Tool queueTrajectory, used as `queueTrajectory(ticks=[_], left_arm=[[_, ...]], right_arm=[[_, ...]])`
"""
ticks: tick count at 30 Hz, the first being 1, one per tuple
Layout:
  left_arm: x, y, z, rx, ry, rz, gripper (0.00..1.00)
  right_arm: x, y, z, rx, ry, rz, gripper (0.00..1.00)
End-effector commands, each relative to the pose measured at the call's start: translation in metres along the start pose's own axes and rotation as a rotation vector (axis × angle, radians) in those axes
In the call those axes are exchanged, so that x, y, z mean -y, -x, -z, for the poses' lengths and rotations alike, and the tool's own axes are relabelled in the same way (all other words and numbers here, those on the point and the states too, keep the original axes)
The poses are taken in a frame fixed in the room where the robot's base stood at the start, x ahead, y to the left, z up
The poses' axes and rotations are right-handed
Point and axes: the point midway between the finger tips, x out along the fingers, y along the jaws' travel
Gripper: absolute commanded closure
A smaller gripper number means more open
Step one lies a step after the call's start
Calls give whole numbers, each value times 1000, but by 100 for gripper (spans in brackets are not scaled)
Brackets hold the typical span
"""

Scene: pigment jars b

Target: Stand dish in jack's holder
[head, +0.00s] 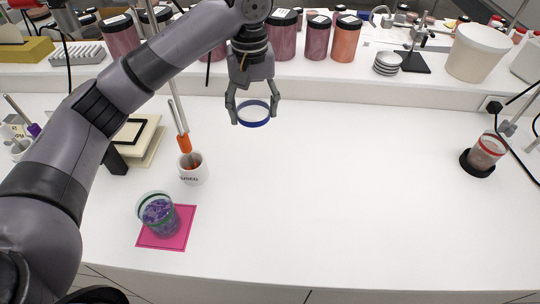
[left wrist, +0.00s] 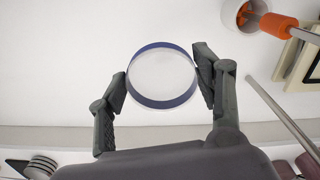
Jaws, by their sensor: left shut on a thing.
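My left gripper (head: 254,113) is shut on a clear round dish with a blue rim (head: 254,122), one finger on each side. It holds the dish over the far middle of the white bench. In the left wrist view the gripper (left wrist: 161,82) grips the dish (left wrist: 160,103) by its sides, and the dish looks empty. A red-rimmed glass (head: 487,152) with brown contents stands at a black round base (head: 467,166) at the right. I cannot tell which thing is the jack's holder. My right gripper is not in view.
A white cup (head: 193,174) holds an orange-handled tool (head: 184,142). Large jars (head: 347,40) line the raised back shelf. The middle bench is clear.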

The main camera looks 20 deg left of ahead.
Motion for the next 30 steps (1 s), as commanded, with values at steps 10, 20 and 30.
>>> queueTrajectory(ticks=[10, 20, 30], left_arm=[[1, -94, -1, 4, 0, 4, 54], [0, -139, 0, 1, 0, 1, 54], [0, -180, 0, 0, -1, 0, 54]], right_arm=[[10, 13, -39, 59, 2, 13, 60], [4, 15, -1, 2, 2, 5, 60], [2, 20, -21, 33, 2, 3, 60]])
